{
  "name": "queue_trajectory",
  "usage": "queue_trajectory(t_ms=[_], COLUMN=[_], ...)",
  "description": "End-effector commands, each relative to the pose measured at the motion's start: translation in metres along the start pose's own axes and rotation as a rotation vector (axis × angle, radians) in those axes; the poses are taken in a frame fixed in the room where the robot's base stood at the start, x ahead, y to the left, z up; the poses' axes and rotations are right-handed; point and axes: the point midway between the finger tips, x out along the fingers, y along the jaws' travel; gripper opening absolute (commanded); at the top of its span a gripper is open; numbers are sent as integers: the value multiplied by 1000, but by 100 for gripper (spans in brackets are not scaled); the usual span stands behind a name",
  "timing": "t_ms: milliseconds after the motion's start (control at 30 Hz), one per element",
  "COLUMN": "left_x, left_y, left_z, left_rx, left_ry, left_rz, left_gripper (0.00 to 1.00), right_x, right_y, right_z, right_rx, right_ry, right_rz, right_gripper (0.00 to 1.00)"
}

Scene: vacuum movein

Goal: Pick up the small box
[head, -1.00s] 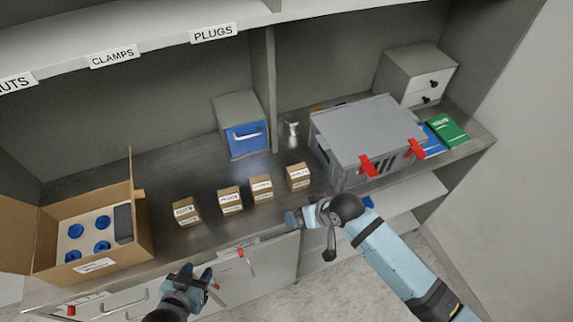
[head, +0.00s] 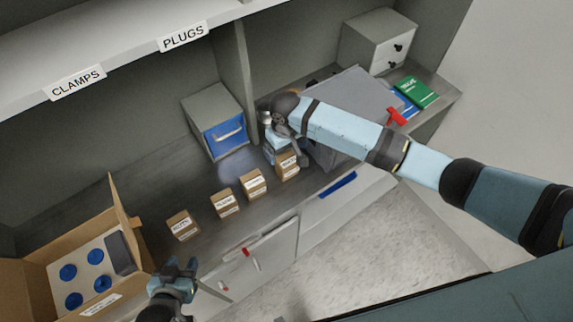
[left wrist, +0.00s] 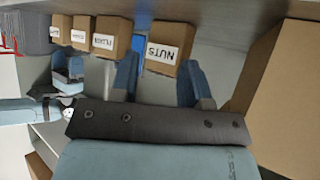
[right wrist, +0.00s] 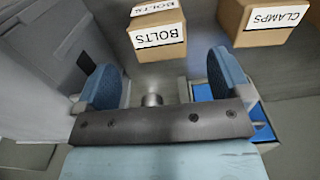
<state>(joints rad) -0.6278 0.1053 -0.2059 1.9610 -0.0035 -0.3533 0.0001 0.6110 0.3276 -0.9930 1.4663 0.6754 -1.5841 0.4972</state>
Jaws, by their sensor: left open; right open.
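Several small brown labelled boxes stand in a row on the counter. The NUTS box (head: 183,225) is leftmost, then the PLUGS box (head: 225,203), the CLAMPS box (head: 253,184) and the BOLTS box (head: 288,165) at the right. My right gripper (head: 283,148) is open and empty close behind the BOLTS box. In the right wrist view the BOLTS box (right wrist: 157,35) lies ahead between the open fingers, and the CLAMPS box (right wrist: 265,22) beside it. My left gripper (head: 180,264) is open and empty at the counter's front; the NUTS box (left wrist: 168,48) is ahead of its fingers.
An open carton (head: 130,259) with blue round parts stands at the left. A blue-drawer unit (head: 222,138) stands behind the row. A shelf (head: 125,35) overhangs the back.

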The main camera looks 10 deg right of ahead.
Motion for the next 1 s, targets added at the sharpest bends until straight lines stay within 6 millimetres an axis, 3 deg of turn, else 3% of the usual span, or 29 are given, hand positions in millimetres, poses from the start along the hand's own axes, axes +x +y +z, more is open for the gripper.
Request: queue_trajectory(t_ms=[100,367,633,967,1000], left_x=[0,1,14,14,14], left_y=[0,-3,-5,-5,-4], left_z=[-1,-4,8,13,13], left_rx=[0,3,27,47,47], left_ry=[2,8,23,18,18], left_rz=[0,-4,1,13,13], left_gripper=[43,43,43,43,43], right_x=[17,32,74,76,76], right_y=[0,0,1,1,1], right_z=[0,1,4,5,5], right_rx=[0,0,-2,-1,-1], right_ry=[0,1,3,2,2], right_rz=[0,1,0,0,0], right_gripper=[96,96,96,96,91])
